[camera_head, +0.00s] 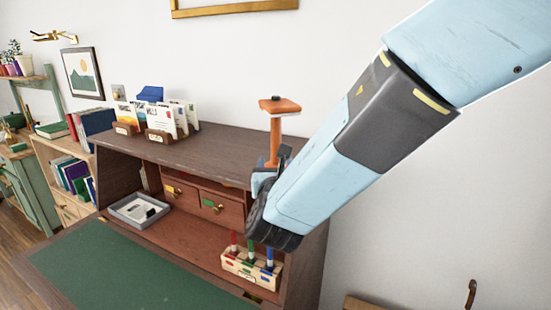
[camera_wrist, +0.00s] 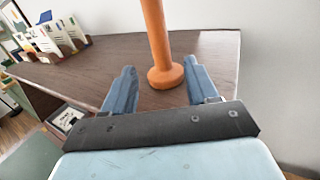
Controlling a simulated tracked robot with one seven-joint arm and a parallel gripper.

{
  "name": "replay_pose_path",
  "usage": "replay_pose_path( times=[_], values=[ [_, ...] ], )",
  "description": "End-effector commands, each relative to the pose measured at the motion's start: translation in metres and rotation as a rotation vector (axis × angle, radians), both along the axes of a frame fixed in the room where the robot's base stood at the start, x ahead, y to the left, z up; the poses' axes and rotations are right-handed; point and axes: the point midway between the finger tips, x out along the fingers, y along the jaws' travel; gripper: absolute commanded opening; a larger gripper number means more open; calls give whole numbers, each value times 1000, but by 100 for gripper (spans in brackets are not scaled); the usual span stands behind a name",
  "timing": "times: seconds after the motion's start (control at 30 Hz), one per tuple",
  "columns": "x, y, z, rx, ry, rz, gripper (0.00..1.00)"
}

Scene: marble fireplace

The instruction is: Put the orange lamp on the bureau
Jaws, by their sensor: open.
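The orange lamp (camera_head: 275,132) has a flat square head, a thin stem and a round base. It is upright at the right part of the brown wooden top of the bureau (camera_head: 205,152). In the wrist view the lamp's base (camera_wrist: 165,77) appears to rest on the bureau top (camera_wrist: 70,76). My gripper (camera_head: 268,172) is open at the lamp's foot. In the wrist view the base lies between and just beyond the blue fingers, nearer the right one. Contact there cannot be told. The arm hides part of the bureau's right side in the head view.
Letter holders with cards (camera_head: 158,122) stand on the bureau top at the left. The bureau top's middle is clear.

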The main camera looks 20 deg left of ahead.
Motion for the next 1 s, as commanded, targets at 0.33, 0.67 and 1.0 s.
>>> replay_pose_path(
  times=[0.33,0.67,1.0],
  values=[
    [-33,-14,0,0,0,0,58],
    [-30,-20,2,8,5,-18,58],
    [41,-202,32,342,206,-577,58]
  ],
)
